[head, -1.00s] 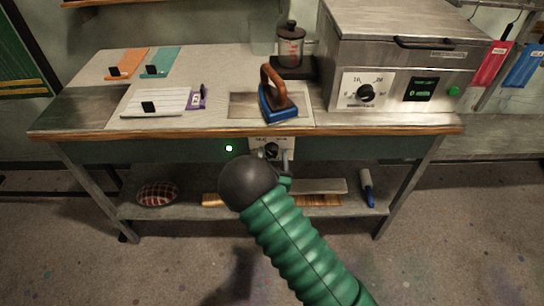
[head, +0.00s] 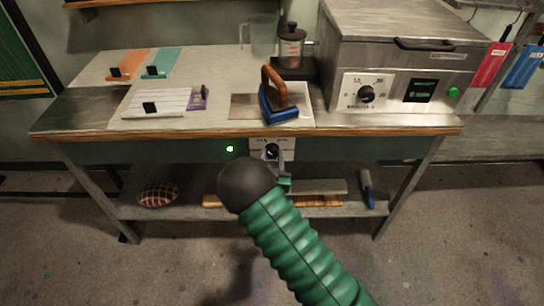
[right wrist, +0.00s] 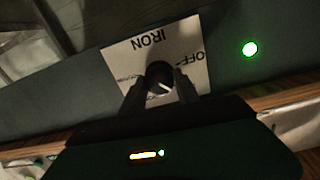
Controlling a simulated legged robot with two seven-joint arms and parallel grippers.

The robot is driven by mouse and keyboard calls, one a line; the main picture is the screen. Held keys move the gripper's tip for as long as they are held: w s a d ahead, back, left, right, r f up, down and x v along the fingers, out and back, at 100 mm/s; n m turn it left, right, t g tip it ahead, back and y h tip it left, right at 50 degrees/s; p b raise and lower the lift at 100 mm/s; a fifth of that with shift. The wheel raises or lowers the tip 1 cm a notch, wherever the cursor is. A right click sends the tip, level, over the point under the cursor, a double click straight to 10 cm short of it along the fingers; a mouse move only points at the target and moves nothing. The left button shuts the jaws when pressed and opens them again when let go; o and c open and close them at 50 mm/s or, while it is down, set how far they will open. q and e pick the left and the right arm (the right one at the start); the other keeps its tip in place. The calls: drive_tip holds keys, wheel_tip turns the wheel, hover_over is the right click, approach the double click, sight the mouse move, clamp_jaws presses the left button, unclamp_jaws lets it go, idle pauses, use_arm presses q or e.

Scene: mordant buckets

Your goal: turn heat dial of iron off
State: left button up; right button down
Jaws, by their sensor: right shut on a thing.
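The iron's heat dial (right wrist: 159,77) is a dark round knob with a light pointer line, on a white plate (right wrist: 196,45) marked IRON and OFF. In the head view the dial (head: 271,151) is on the table's green front panel. My right gripper (right wrist: 160,84) is shut on the dial, one finger on each side. In the head view my right gripper (head: 275,160) is partly hidden by my green arm. A green lamp (right wrist: 250,49) glows beside the plate; it also shows in the head view (head: 230,149). The blue iron (head: 278,105) stands on the tabletop. My left gripper is not in view.
A metal press (head: 400,50) with its own dial (head: 366,94) stands at the right of the table (head: 210,133). The lower shelf holds a plaid cushion (head: 157,194) and boards.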

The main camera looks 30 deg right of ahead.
drive_tip(key=n+p, duration=0.1)
drive_tip(key=n, duration=0.5)
drive_tip(key=n+p, duration=0.1)
drive_tip(key=n, duration=0.3)
drive_tip(key=shift+a+n, duration=0.1)
drive_tip(key=shift+n, duration=0.3)
drive_tip(key=shift+f+n+t+p, duration=0.1)
drive_tip(key=shift+n+t+p, duration=0.3)
drive_tip(key=shift+n, duration=0.7)
drive_tip(key=c, duration=0.9)
unclamp_jaws()
drive_tip(key=shift+w+f, duration=0.1)
